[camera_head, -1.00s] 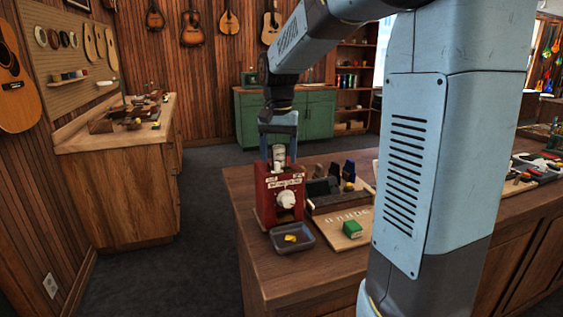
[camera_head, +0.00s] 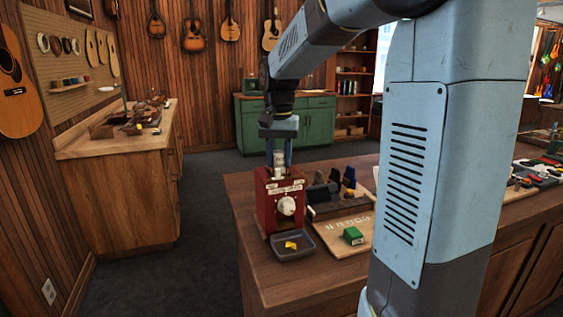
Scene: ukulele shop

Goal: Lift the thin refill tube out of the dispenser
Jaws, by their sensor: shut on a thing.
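The red dispenser (camera_head: 267,212) with a white knob on its front stands at the left front of the wooden counter. A pale thin tube (camera_head: 279,159) rises upright from the dispenser's top. My gripper (camera_head: 279,164) points straight down over the dispenser and is shut on the upper part of the tube. The fingers hide part of the tube. Its lower end is not visible, and I cannot tell how deep it sits in the dispenser.
A dark tray (camera_head: 293,245) with small yellow pieces sits in front of the dispenser. A green box (camera_head: 353,236) lies on a lettered board to the right. A rack with dark items (camera_head: 325,195) stands close beside the dispenser.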

